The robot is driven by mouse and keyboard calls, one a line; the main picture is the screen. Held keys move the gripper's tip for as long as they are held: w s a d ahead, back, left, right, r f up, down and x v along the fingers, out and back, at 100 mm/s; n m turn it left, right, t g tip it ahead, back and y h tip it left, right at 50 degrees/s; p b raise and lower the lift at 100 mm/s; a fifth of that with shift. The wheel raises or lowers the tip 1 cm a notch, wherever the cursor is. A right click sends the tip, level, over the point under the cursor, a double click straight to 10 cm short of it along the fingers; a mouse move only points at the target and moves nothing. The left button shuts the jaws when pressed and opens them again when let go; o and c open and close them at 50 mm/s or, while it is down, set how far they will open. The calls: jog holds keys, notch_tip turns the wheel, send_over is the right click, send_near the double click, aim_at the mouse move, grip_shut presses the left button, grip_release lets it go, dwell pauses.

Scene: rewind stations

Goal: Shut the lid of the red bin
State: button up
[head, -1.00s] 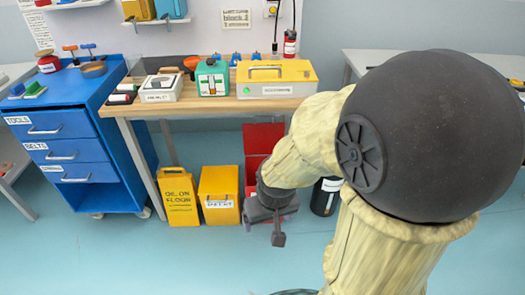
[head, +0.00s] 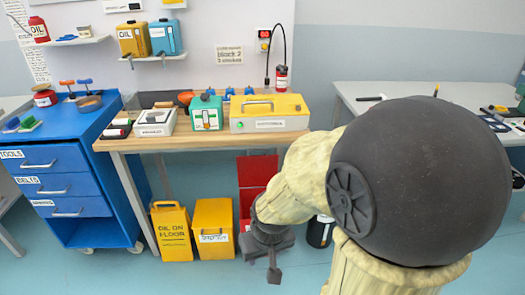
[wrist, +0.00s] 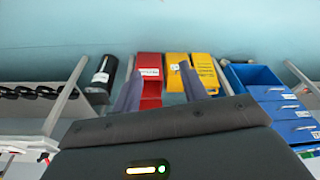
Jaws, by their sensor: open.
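The red bin (head: 243,222) stands on the floor below the workbench, right of two yellow things. Its red lid (head: 257,172) stands raised at the back, so the bin is open. My arm and gripper (head: 273,272) cover much of the bin's front in the head view. In the wrist view, which is turned over, the red bin (wrist: 150,66) shows between my two fingers. My gripper (wrist: 160,72) is open with nothing between its fingertips. I cannot tell whether it touches the bin.
A yellow bin (head: 213,228) and a yellow floor sign (head: 172,232) stand left of the red bin. A black cylinder (head: 320,232) stands to its right. The workbench (head: 225,140) overhangs them, and a blue drawer cabinet (head: 60,165) stands at left. The floor in front is clear.

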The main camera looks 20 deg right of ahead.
jog(key=p+v, duration=0.2)
jog(key=w+p+v, duration=0.1)
jog(key=p+v, duration=0.3)
jog(key=shift+w+r, duration=0.15)
jog(key=shift+r, duration=0.45)
grip_shut()
jog(key=w+p+v, duration=0.2)
jog(key=p+v, duration=0.8)
jog(key=shift+w+r+p, duration=0.2)
jog(key=shift+r+p, duration=0.1)
jog(key=shift+r, duration=0.05)
jog(key=shift+f, duration=0.1)
